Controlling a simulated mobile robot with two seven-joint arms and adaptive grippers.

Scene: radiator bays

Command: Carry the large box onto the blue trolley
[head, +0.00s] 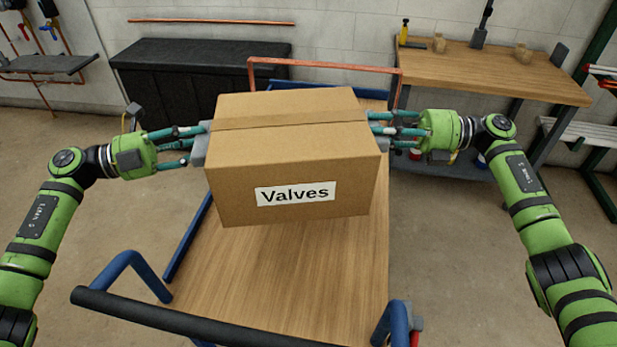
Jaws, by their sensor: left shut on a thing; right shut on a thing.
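The large box (290,160) is brown cardboard with a white "Valves" label. It is over the wooden deck of the blue trolley (285,275), towards its far half. I cannot tell whether its underside touches the deck. My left gripper (200,145) is shut on the box's left side. My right gripper (377,130) is shut on its right side. The fingertips are partly hidden by the box. The trolley has a dark push handle (200,322) on blue tubes at the near end.
A black chest (200,75) stands against the back wall. A wooden workbench (490,72) with small tools is at the back right. A grey shelf (48,64) with copper pipes is at the far left. The floor on both sides of the trolley is clear.

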